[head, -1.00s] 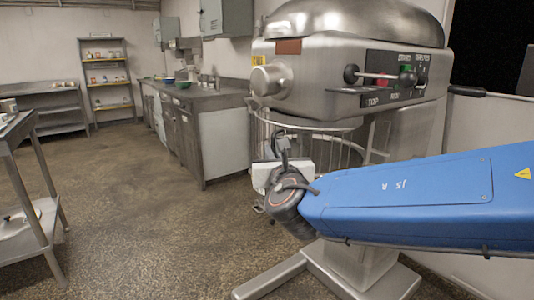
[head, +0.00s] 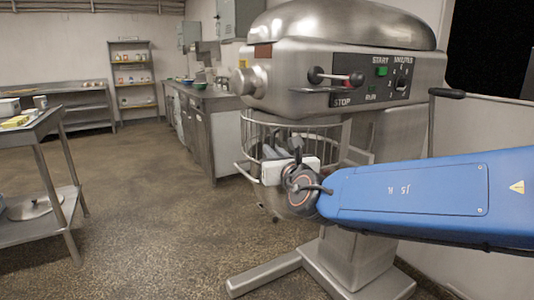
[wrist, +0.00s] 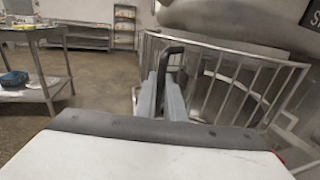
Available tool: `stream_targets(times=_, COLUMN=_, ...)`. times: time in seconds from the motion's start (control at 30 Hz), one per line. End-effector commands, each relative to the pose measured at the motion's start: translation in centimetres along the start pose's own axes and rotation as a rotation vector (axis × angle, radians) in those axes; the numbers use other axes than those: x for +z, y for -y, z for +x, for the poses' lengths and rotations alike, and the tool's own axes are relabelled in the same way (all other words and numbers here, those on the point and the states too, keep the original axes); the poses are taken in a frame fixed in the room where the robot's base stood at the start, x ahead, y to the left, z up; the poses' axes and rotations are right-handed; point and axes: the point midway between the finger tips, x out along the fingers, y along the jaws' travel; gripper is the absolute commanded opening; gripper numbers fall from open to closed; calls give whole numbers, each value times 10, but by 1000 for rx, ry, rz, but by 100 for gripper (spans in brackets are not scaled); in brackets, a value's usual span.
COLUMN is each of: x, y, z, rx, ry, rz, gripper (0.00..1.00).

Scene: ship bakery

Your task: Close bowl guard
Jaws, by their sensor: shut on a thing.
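The bowl guard (head: 328,131) is a cage of thin metal bars below the head of the large steel mixer (head: 340,62). It also shows in the wrist view (wrist: 228,72), curving away to the right of my gripper. My gripper (head: 282,150) is at the guard's front left in the head view. The exact contact is partly hidden by the fingers and wrist.
A steel side table (head: 40,133) stands at the left with a lid on its lower shelf. A counter (head: 205,125) and a shelf rack (head: 133,80) stand behind. The mixer's foot (head: 265,275) reaches out low in front. The floor at left centre is clear.

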Motion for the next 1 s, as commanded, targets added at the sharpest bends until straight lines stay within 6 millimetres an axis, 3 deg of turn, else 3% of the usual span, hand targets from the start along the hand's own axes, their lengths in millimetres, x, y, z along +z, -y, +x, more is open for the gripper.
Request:
stream_targets(times=0.57, x=2, y=7, z=0, rx=0, ry=4, rz=3, gripper=0)
stream_targets(times=0.6, x=2, y=7, z=0, rx=0, ry=4, rz=3, gripper=14)
stream_targets(times=0.67, x=1, y=7, z=0, rx=0, ry=4, rz=3, gripper=28)
stream_targets(times=1.0, x=2, y=6, z=-2, rx=0, ry=4, rz=3, gripper=28)
